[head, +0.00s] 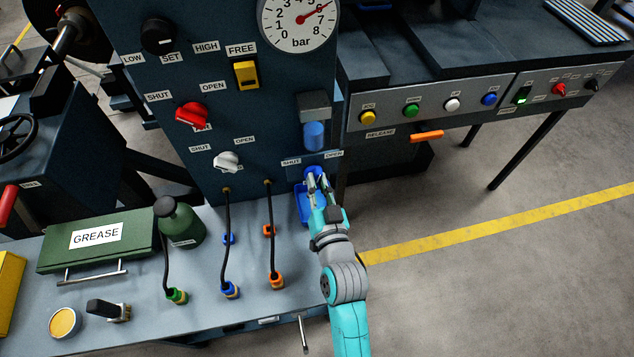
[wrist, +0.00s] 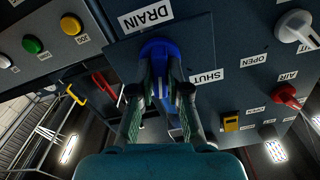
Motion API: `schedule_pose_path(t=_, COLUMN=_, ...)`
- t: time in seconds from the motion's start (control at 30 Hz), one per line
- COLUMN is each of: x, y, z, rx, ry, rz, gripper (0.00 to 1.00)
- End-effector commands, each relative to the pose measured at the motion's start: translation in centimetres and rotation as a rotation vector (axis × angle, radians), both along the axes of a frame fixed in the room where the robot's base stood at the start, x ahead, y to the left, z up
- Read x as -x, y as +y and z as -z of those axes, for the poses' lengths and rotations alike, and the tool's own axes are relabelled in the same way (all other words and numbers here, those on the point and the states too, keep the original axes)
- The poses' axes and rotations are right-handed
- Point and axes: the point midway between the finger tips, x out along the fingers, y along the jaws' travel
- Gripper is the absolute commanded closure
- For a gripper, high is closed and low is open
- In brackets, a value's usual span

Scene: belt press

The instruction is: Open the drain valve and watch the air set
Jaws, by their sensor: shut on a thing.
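The drain valve is a blue knob (head: 312,171) low on the dark panel, between a SHUT label (head: 291,161) and an OPEN label (head: 334,154). My gripper (head: 318,183) is at it from the front. In the wrist view my gripper (wrist: 162,92) is shut on the blue knob (wrist: 158,48), one finger on each side. The fingers partly hide it, so its exact turn is hard to tell. Above it is the air set, a grey block (head: 315,106) with a blue bowl (head: 315,136). The round gauge (head: 299,35) has its red needle near 6 bar.
A blue tray (head: 300,205) is below the valve, partly behind my gripper. Left are a white knob (head: 226,161), a red knob (head: 192,113) and a yellow switch (head: 246,74). An orange release handle (head: 427,136) sticks out at right. Cables stand on the bench (head: 200,320).

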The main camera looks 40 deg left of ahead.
Motion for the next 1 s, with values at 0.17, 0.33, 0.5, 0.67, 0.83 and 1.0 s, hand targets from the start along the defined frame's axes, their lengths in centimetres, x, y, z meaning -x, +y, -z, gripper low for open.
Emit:
schedule_pose_path(t=0.17, x=-0.06, y=-0.07, z=0.11, rx=-0.102, ry=0.123, rz=0.000, gripper=1.00)
schedule_pose_path(t=0.33, x=-0.10, y=-0.10, z=0.15, rx=-0.191, ry=0.227, rz=0.000, gripper=1.00)
schedule_pose_path(t=0.5, x=-0.13, y=-0.12, z=0.19, rx=-0.259, ry=0.307, rz=0.000, gripper=1.00)
schedule_pose_path(t=0.67, x=-0.15, y=-0.14, z=0.20, rx=-0.303, ry=0.358, rz=0.000, gripper=1.00)
schedule_pose_path(t=0.83, x=-0.15, y=-0.14, z=0.22, rx=-0.329, ry=0.389, rz=0.000, gripper=1.00)
schedule_pose_path(t=1.0, x=-0.16, y=-0.15, z=0.23, rx=-0.338, ry=0.399, rz=0.000, gripper=1.00)
